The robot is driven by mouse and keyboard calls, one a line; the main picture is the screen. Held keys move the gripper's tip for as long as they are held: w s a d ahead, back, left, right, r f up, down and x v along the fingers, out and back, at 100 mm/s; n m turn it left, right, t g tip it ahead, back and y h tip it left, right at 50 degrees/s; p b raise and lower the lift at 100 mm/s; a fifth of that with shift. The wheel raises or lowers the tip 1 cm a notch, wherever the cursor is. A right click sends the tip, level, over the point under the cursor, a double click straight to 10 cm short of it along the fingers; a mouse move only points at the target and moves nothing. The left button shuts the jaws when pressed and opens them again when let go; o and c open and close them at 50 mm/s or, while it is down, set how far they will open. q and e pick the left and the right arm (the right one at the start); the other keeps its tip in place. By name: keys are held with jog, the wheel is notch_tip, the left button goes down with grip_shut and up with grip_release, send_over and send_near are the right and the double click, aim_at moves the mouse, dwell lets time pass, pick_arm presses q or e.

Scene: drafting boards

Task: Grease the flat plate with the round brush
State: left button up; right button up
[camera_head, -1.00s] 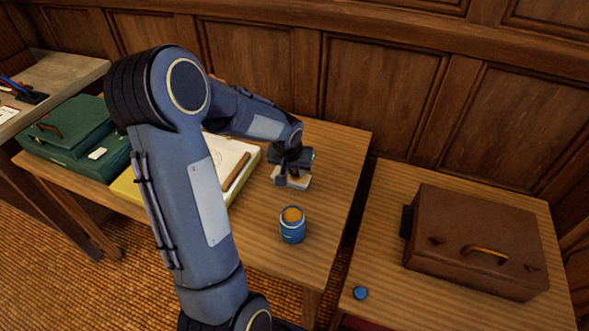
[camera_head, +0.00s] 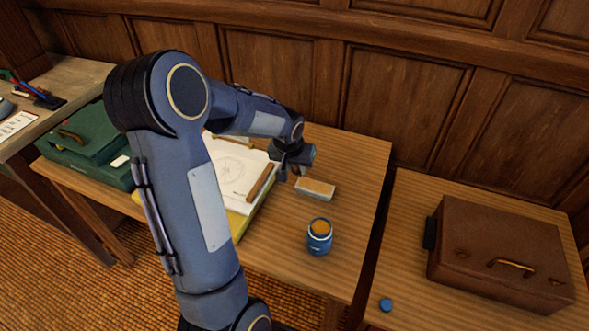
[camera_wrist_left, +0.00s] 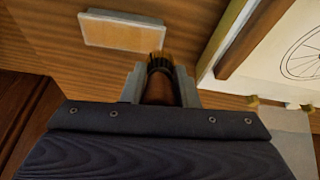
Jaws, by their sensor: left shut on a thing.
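The flat plate (camera_head: 315,189) lies on the wooden table, a small rectangle with a tan top and pale edges. It also shows at the top of the left wrist view (camera_wrist_left: 122,31). My left gripper (camera_head: 287,173) is just left of the plate, near the drawing board. In the left wrist view its fingers are shut on the round brush (camera_wrist_left: 158,88), which has a brown body and dark-to-tan bristles pointing toward the plate's corner. I cannot tell whether the bristles touch anything. My right gripper is out of view.
An open blue jar (camera_head: 320,239) with orange content stands in front of the plate. A drawing board with paper (camera_head: 230,168) and a wooden bar (camera_head: 261,182) lies left. A green case (camera_head: 90,145) is farther left. A brown case (camera_head: 500,255) and blue lid (camera_head: 386,305) are on the right table.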

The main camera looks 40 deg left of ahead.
pick_arm(q)
jog(key=shift+r, duration=0.65)
jog(key=shift+a+r+p, duration=0.1)
jog(key=shift+r+p, duration=0.6)
jog(key=shift+p, duration=0.05)
jog(key=shift+r+p, duration=0.85)
jog(key=shift+r, duration=0.4)
